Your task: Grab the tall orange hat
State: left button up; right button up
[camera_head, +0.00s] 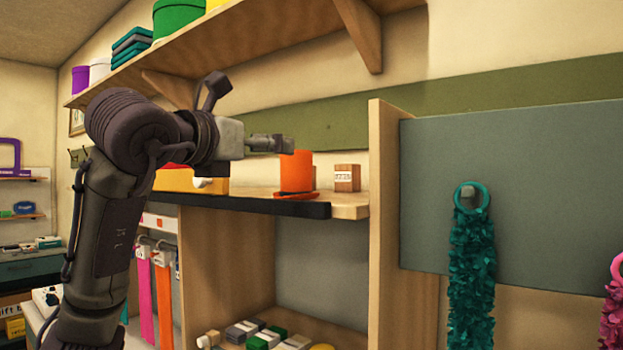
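The tall orange hat (297,173) stands upright, brim down, on the counter. It has a flat top and a narrow orange brim. My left gripper (284,144) comes in from the left and points right, level with or just above the hat's top. Its fingers are seen side-on, so I cannot tell how far they are apart or whether they touch the hat. The hat's sides look free of the fingers. My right gripper is not in view.
A wooden price block (347,178) stands right of the hat. A yellow box (178,180) lies left of it, partly behind my arm. A tall wooden panel (383,220) bounds the counter on the right. A shelf (240,45) with boxes hangs above.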

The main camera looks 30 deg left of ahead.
aim_at(297, 152)
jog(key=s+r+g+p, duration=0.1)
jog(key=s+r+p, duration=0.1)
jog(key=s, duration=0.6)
pick_arm(q)
jog(key=w, duration=0.6)
jog(key=shift+w+a+r+p, duration=0.15)
jog(key=shift+r+p, duration=0.05)
jog(key=shift+p, duration=0.15)
jog(key=shift+w+a+r+p, duration=0.1)
jog(key=shift+w+p, duration=1.05)
jog(key=shift+p, duration=0.1)
jog(key=w, duration=0.1)
jog(key=w+p, duration=0.1)
jog(key=shift+w+a+f, duration=0.15)
jog(key=shift+w+f, duration=0.1)
jog(key=shift+w, duration=0.1)
jog(key=shift+f, duration=0.1)
jog(key=shift+s, duration=0.15)
jog(key=c, duration=0.9)
jog(key=shift+c, duration=0.4)
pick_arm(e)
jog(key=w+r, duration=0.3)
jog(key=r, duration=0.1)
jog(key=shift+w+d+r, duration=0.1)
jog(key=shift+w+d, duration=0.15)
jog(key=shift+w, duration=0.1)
